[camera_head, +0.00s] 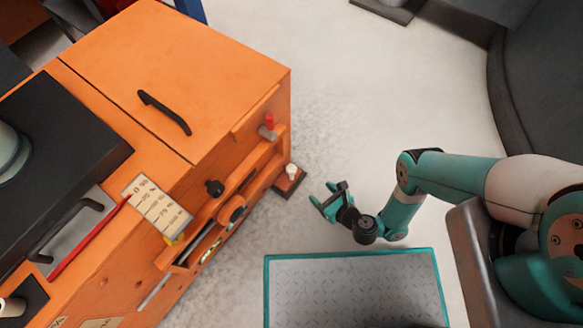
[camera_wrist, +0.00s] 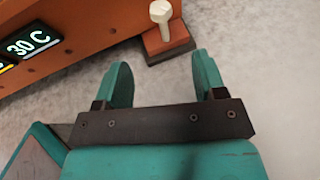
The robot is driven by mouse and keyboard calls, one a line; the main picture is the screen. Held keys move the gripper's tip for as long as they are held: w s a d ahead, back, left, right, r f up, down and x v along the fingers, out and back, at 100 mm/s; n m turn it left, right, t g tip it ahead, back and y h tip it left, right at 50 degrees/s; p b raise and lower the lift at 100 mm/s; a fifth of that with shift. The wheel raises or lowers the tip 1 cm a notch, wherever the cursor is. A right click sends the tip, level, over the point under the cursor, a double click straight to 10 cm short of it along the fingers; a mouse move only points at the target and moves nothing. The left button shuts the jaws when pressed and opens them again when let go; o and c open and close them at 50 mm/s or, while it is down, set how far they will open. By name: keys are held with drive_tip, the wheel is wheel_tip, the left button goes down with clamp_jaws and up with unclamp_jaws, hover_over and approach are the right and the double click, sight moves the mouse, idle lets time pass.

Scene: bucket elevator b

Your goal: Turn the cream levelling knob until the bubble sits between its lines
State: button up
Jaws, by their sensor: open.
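The cream levelling knob (camera_head: 291,170) stands upright on a small dark brown foot at the lower corner of the orange machine. In the wrist view the knob (camera_wrist: 161,14) is at the top, just beyond and roughly centred between my fingertips. My gripper (camera_head: 323,196) is open and empty, a short way right of the knob in the head view and apart from it. Both teal fingers (camera_wrist: 163,70) show in the wrist view. A small greenish strip (camera_head: 211,249) on the machine's side may be the level; its bubble is too small to make out.
A teal-edged grey plate (camera_head: 350,290) lies below my arm. Pale floor (camera_head: 350,90) is clear behind the gripper.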

drive_tip(key=b, duration=1.2)
approach(292, 168)
drive_tip(key=w+a+f, duration=0.1)
drive_tip(key=b+x, duration=0.2)
drive_tip(key=b, duration=0.1)
drive_tip(key=shift+w+a+f+b, duration=0.1)
drive_tip(key=shift+w+f+b, duration=0.1)
drive_tip(key=shift+b, duration=0.15)
drive_tip(key=b+x, duration=0.5)
drive_tip(key=b, duration=0.1)
drive_tip(key=shift+a+r+b, duration=0.1)
drive_tip(key=shift+b, duration=0.3)
drive_tip(key=shift+w+a+b, duration=0.25)
drive_tip(key=shift+w+b, duration=0.1)
drive_tip(key=shift+b, duration=0.1)
drive_tip(key=c, duration=0.9)
